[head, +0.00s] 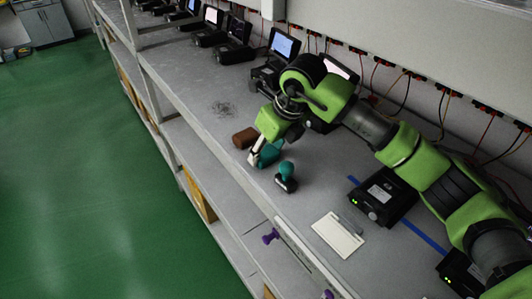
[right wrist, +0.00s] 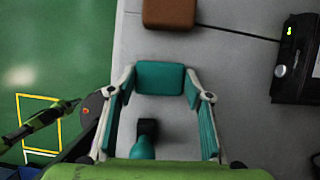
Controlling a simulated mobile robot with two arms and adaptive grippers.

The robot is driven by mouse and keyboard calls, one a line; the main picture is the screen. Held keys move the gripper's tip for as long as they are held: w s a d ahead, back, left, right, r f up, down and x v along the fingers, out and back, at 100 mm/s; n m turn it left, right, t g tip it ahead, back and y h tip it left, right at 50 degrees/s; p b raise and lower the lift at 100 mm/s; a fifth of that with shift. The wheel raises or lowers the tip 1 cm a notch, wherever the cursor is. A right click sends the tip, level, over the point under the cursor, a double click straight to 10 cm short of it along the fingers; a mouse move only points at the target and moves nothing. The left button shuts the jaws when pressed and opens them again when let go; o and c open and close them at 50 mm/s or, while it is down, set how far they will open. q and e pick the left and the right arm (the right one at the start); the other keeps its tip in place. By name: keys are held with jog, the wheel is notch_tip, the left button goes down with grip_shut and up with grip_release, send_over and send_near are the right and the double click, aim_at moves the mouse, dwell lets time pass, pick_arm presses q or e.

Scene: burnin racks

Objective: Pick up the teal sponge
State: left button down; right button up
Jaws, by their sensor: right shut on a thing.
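The teal sponge (right wrist: 160,77) is a small rounded block. It sits between the fingertips of my right gripper (right wrist: 160,88), which is shut on it at both ends. In the head view the sponge (head: 269,154) shows partly beside the right gripper (head: 256,152), low over the shelf's front part. I cannot tell whether it touches the surface. My right arm reaches in from the right.
A brown block (head: 245,138) lies just beyond the sponge. A stamp with a teal handle (head: 286,174) stands close on the near side. A cream pad (head: 338,235) and a black device (head: 383,196) lie to the right. Black devices with screens line the back.

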aim_at(264, 155)
jog(key=shift+r+b, duration=0.8)
jog(key=shift+r, duration=0.1)
jog(key=shift+s+a+r+b, duration=0.25)
jog(key=shift+a+r+b, duration=0.15)
jog(key=shift+r+b, duration=0.3)
jog(key=s+a+b, duration=0.5)
jog(key=s+a, duration=0.5)
jog(key=a, duration=0.3)
jog(key=shift+a+r+b, duration=0.15)
jog(key=shift+a+b, duration=0.2)
jog(key=shift+a, duration=0.05)
jog(key=shift+c, duration=0.4)
